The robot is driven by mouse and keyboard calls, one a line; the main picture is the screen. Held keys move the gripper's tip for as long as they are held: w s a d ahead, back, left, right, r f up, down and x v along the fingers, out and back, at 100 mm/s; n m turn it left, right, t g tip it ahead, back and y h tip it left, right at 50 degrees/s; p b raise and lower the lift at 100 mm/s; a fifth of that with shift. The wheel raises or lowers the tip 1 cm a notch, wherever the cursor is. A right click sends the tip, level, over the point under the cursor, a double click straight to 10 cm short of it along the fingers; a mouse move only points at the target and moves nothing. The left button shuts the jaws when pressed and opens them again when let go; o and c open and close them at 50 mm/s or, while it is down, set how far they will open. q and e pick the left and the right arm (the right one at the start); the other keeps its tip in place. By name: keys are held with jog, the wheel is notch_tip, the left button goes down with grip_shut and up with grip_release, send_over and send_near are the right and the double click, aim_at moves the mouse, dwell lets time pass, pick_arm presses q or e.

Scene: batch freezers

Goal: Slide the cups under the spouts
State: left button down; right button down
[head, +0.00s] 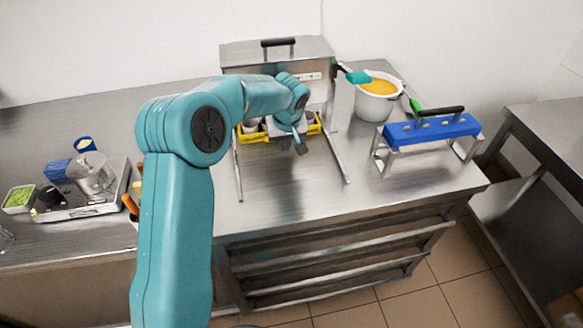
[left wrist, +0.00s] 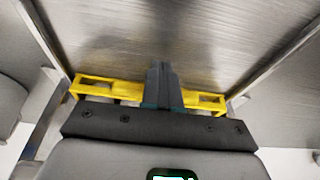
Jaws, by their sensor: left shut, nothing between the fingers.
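The batch freezer (head: 240,55), a steel box with a black top handle, stands at the back of the counter. A yellow rack (head: 314,128) lies at its front, between two steel rails. Part of a pale cup (head: 251,125) shows at the rack's left side; my left arm hides much of the middle. My left gripper (head: 301,149) is shut and empty, its tip just in front of the rack. In the left wrist view the closed fingers (left wrist: 161,70) cross the yellow rack (left wrist: 95,86); contact is unclear. The spouts are not clearly visible. My right gripper is not in view.
A white pot (head: 376,105) of orange mix stands right of the freezer. A blue block on a steel stand (head: 432,129) is farther right. A scale (head: 88,206) with a clear jug (head: 91,174) is at left. The counter between the rails is bare.

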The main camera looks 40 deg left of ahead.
pick_arm(q)
jog(key=shift+d, duration=0.1)
jog(key=shift+s+d+f+b, duration=0.1)
jog(key=shift+s+d+b, duration=0.1)
jog(key=shift+b, duration=0.3)
jog(key=shift+s+d, duration=0.2)
jog(key=shift+s+d+p+v, duration=0.15)
jog(key=shift+v, duration=0.85)
jog(key=shift+s+d+p+v, duration=0.1)
jog(key=shift+d+v, duration=0.05)
jog(key=shift+v, duration=0.85)
jog(key=shift+s+d+p+v, duration=0.15)
jog(key=shift+d+v, duration=0.05)
jog(key=shift+v, duration=0.75)
jog(key=shift+f, duration=0.15)
